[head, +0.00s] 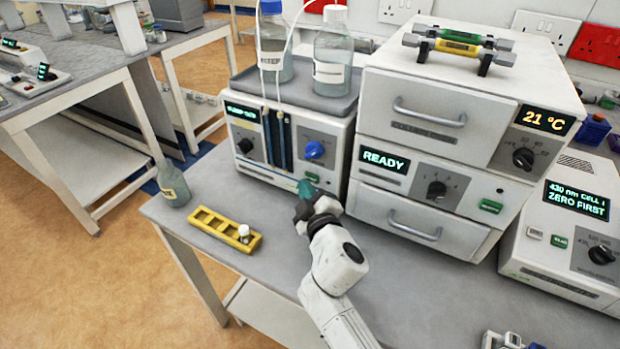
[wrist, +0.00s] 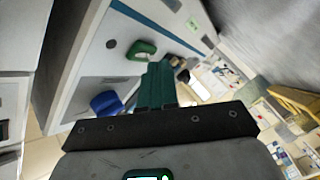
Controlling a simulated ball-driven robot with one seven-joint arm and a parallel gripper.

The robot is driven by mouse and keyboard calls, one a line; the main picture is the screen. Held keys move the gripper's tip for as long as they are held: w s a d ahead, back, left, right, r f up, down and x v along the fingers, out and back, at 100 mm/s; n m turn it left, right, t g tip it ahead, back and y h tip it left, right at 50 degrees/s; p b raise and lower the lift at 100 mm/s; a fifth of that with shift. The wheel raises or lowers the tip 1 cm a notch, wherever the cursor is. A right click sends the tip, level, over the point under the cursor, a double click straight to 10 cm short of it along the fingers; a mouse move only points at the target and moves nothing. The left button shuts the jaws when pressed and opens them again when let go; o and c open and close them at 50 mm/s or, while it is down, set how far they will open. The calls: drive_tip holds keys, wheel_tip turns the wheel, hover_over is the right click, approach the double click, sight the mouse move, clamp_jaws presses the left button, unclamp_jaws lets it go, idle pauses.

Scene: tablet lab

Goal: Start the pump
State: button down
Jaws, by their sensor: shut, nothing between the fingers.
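The pump (head: 270,166) is the white unit with two bottles on its top, at the left of the bench's back row. Its front has a blue knob (head: 314,149), a black knob (head: 245,145) and a lit display (head: 242,112) too small to read surely. A green button (head: 312,177) sits below the blue knob, just above my gripper (head: 304,189). In the wrist view the green button (wrist: 141,48) and blue knob (wrist: 105,103) lie beyond and left of my shut, empty green fingers (wrist: 158,85). I cannot tell whether the fingertips touch the panel.
Right of the pump stands a white stacked unit (head: 440,137) reading READY and 21 °C. A yellow rack (head: 212,229) with a white-capped vial and a glass bottle (head: 173,185) stand at the bench's left. Another instrument (head: 566,235) is at right. The front bench is largely clear.

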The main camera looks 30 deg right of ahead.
drive_tip(key=shift+w+d, duration=0.1)
drive_tip(key=shift+d, duration=0.05)
idle(0.5)
drive_tip(key=shift+w+d, duration=0.15)
drive_tip(key=shift+d, duration=0.05)
idle(0.5)
drive_tip(key=shift+s+a, duration=0.3)
drive_tip(key=shift+a, duration=0.05)
drive_tip(key=shift+s+a+f+b, duration=0.1)
drive_tip(key=shift+s+a+b, duration=0.45)
drive_tip(key=shift+a+b, duration=0.25)
drive_tip(key=shift+s+a+b, duration=0.45)
drive_tip(key=shift+s+a, duration=0.15)
drive_tip(key=shift+a, duration=0.25)
drive_tip(key=shift+s+a+b, duration=0.45)
drive_tip(key=shift+s+a, duration=0.15)
drive_tip(key=shift+a, duration=0.2)
